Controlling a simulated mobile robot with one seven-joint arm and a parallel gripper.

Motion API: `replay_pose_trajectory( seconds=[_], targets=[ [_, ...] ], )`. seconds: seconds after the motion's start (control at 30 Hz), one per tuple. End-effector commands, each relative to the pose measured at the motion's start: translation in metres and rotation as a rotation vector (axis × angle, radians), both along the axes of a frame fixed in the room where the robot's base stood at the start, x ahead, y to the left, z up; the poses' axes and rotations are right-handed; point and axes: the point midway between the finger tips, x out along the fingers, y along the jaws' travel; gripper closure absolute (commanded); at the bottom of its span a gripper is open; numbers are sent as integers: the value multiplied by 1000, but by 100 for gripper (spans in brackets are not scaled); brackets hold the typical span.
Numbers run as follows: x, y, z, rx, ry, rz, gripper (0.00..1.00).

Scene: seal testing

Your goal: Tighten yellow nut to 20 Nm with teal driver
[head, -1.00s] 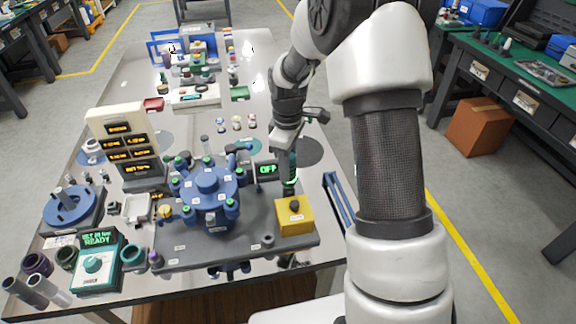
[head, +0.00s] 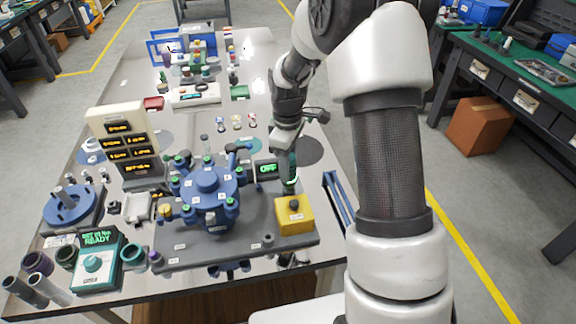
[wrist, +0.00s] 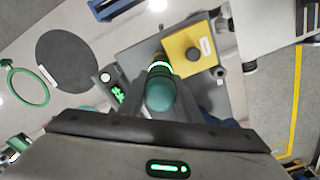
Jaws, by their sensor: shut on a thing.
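My gripper (head: 287,150) is shut on the teal driver and holds it upright over the right part of the grey base plate, behind the yellow box. The teal driver (head: 291,172) has a glowing green ring. In the wrist view its round teal end (wrist: 160,94) sits between the fingers, and its tip is hidden. The yellow nut (head: 165,211) is at the left front rim of the blue flanged housing (head: 207,182), well left of my gripper. Several teal-green nuts sit around the same rim. The teal control box (head: 97,262) at the front left reads "SET 20 Nm READY".
The yellow box (head: 294,215) with a dark knob stands just in front of the driver. A small display (head: 267,170) reading "OFF" is close to its left. A cream display tower (head: 122,145) stands at the left. A dark round mat (head: 311,150) lies bare at right.

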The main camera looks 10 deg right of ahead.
Motion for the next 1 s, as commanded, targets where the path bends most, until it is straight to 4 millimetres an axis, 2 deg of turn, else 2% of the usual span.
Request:
replay_pose_trajectory(
  seconds=[0.33,1.0],
  targets=[
    [1,0,5,0,-2,0,96],
    [1,0,50,-1,-3,0,96]
  ],
)
